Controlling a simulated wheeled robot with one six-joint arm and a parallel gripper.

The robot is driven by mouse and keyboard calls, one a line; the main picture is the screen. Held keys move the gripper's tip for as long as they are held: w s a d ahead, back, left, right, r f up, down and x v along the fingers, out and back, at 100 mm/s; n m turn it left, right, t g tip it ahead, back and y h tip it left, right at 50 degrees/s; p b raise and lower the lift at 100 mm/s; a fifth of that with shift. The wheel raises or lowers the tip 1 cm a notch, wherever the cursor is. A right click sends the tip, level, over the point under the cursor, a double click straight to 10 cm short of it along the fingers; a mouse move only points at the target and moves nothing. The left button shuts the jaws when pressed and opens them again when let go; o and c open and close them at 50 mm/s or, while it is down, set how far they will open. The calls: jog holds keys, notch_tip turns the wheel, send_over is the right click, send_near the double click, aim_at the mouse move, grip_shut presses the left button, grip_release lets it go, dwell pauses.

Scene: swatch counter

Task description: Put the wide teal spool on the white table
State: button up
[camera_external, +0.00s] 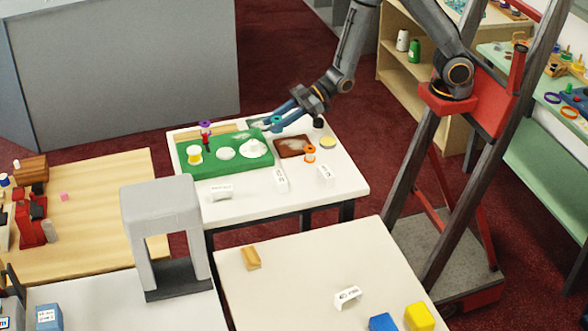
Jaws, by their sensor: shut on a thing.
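My gripper (274,121) reaches in from the upper right over the back of the white table (340,186). Its blue fingers are shut on a small teal thing (276,119), which looks like the wide teal spool. It is small and partly hidden by the fingers, so its exact shape is hard to tell. It is near the back right corner of the green board (232,184); I cannot tell whether it touches anything below.
The green board holds a purple-topped spool (206,127), a yellow-banded spool (195,155) and white pieces. A brown tray (291,147), an orange spool (310,153) and white label cards (222,193) are nearby. A grey arch (160,205) stands in front.

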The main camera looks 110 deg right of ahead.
jog(key=s+d+f+m+h+p, duration=0.1)
jog(key=s+d, duration=0.6)
jog(key=s+d+f+m+h+p, duration=0.1)
jog(key=s+d+p, duration=0.1)
jog(key=s+d, duration=0.5)
jog(key=s+d+f+m+h+p, duration=0.1)
jog(key=s+d, duration=0.6)
jog(key=d, duration=0.2)
jog(key=shift+d+f+h+p, duration=0.1)
jog(key=shift+h+p, duration=0.2)
jog(key=shift+p, duration=0.05)
jog(key=s+d+f+h, duration=0.1)
jog(key=s+d+f, duration=0.2)
jog(key=s+f, duration=0.7)
jog(key=s+a+f+b, duration=0.2)
jog(key=s+a+f, duration=0.15)
jog(key=f, duration=0.45)
jog(key=w+a+f+n+y+b, duration=0.1)
jog(key=w+a+f+y+b, duration=0.2)
jog(key=w+a+f+b, duration=0.8)
jog(key=w+a+r, duration=0.1)
jog(key=w+a, duration=0.4)
jog(key=a, duration=0.3)
jog(key=w+a+r, duration=0.2)
jog(key=w+a, duration=0.3)
jog(key=a, duration=0.4)
jog(key=shift+w+a+r+h, duration=0.2)
jog(key=shift+a+r+h, duration=0.1)
jog(key=shift+h, duration=0.1)
